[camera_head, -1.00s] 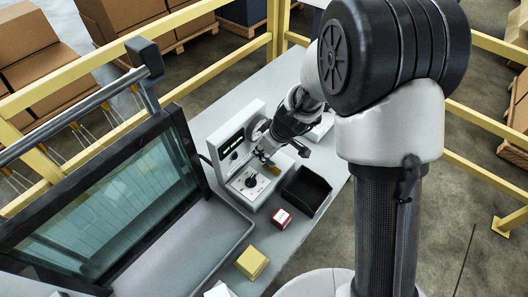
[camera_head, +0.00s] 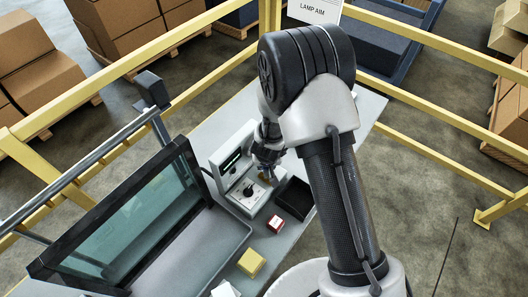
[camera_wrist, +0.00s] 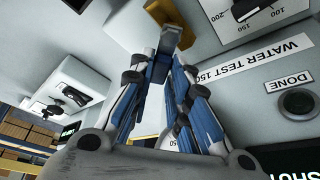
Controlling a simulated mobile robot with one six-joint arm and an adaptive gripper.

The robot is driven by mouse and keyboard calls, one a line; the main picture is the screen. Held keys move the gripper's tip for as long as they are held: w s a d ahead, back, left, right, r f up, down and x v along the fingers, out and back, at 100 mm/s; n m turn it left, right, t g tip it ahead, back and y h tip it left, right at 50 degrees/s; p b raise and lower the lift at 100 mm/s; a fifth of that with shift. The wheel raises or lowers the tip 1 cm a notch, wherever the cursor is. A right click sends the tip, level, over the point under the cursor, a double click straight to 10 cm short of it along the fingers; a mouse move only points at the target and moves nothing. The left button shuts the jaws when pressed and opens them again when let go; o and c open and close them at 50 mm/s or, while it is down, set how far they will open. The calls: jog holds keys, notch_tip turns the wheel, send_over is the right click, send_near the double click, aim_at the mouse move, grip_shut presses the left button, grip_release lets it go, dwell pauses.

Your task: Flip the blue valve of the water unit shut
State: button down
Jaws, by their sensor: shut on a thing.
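The water unit (camera_head: 232,167) is a white console with a green-lit display and a dial. The wrist view shows its panel (camera_wrist: 215,45) with a "WATER TEST 150" label. Its valve has a brass-coloured body (camera_wrist: 165,12), also visible in the head view (camera_head: 266,177). My gripper (camera_head: 263,160) is at the unit's right side, just above the brass part. In the wrist view my gripper's fingers (camera_wrist: 172,58) converge and are shut on the blue valve. The fingers hide most of the handle, so its exact angle is unclear.
A black open bin (camera_head: 293,199) stands right of the unit. A dark-framed glass screen (camera_head: 125,235) stands left. Yellow rails (camera_head: 430,112) run behind the table.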

jog(key=m+p, duration=0.1)
jog(key=p, duration=0.2)
jog(key=m+h+p, duration=0.1)
jog(key=m+p, duration=0.1)
jog(key=p, duration=0.2)
jog(key=d+m+p, duration=0.1)
jog(key=p, duration=0.2)
jog(key=shift+s+d+r+m+h, duration=0.1)
jog(key=shift+r+m+h, duration=0.2)
jog(key=shift+r, duration=0.05)
jog(key=m+p, duration=0.2)
jog(key=p, duration=0.1)
jog(key=shift+s+d+f+h, duration=0.15)
jog(key=shift+d+h, duration=0.1)
jog(key=shift+h, duration=0.15)
jog(key=shift+d+f+m+g+p, duration=0.15)
jog(key=shift+m+g+p, duration=0.25)
jog(key=shift+m+p, duration=0.15)
jog(key=shift+s, duration=0.1)
jog(key=c, duration=1.5)
grip_release()
jog(key=v, duration=1.2)
jog(key=shift+f, duration=0.1)
jog(key=shift+a, duration=0.2)
